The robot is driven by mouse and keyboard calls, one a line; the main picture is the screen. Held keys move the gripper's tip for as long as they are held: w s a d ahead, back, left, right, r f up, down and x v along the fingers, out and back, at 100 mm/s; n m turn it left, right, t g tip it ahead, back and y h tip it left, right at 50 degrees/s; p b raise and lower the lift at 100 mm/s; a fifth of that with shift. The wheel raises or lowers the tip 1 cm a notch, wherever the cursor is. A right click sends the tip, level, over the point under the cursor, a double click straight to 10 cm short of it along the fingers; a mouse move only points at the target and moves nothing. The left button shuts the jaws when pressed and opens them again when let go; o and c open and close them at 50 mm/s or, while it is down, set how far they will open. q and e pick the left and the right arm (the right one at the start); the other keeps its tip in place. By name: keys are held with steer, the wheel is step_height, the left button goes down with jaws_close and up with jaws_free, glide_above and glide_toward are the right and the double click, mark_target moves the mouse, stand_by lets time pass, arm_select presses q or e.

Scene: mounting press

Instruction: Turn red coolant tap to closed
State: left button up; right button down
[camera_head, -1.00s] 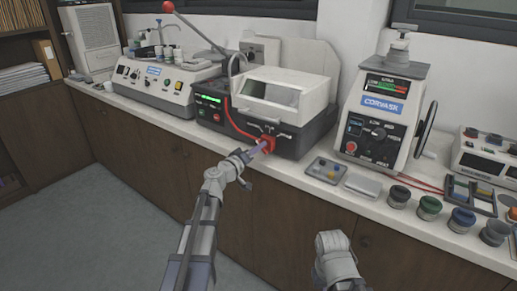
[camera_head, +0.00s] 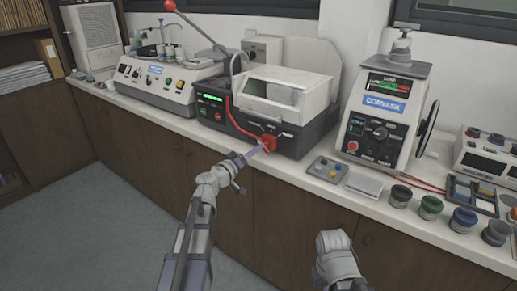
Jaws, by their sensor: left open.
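The red coolant tap (camera_head: 268,142) sits low on the front of the cutting machine (camera_head: 283,97), at the end of a red hose. My left gripper (camera_head: 258,149) is open, with its fingertips right at the tap's left side. I cannot tell whether the fingers touch the tap or straddle it. The tap's handle is small and partly hidden, so its exact angle is unclear. My right arm (camera_head: 335,250) shows at the bottom, to the right of the left one; its fingers are not visible.
The mounting press (camera_head: 385,120) stands to the right. A polisher (camera_head: 160,82) stands to the left. A small tray (camera_head: 327,169) and several round jars (camera_head: 430,207) line the white counter's front edge. The space before the brown cabinets is free.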

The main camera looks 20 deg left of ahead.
arm_select(q)
steer(key=v, duration=0.4)
steer(key=shift+s, duration=0.1)
steer(key=s+d+f+m+g+h+p, duration=0.1)
steer(key=s+d+m+g+p, duration=0.35)
steer(key=d, duration=0.65)
steer(key=s+d+f+m+g+h+p, duration=0.25)
steer(key=s+d+g+p, duration=0.3)
steer(key=d, duration=0.45)
steer(key=s+d+f+m+g+y+p, duration=0.1)
steer(key=s+d+m+g+y+p, duration=0.2)
steer(key=s, duration=0.6)
steer(key=s+a+r+g+y+p, duration=0.1)
steer(key=s+a+g+y+p, duration=0.1)
steer(key=s+y+p, duration=0.1)
steer(key=s+a+n+g+y+p, duration=0.1)
steer(key=s+a+g+y+p, duration=0.1)
steer(key=s+y, duration=0.3)
steer(key=shift+s+r+p, duration=0.4)
steer(key=shift+s+p, duration=0.15)
steer(key=shift+p, duration=0.05)
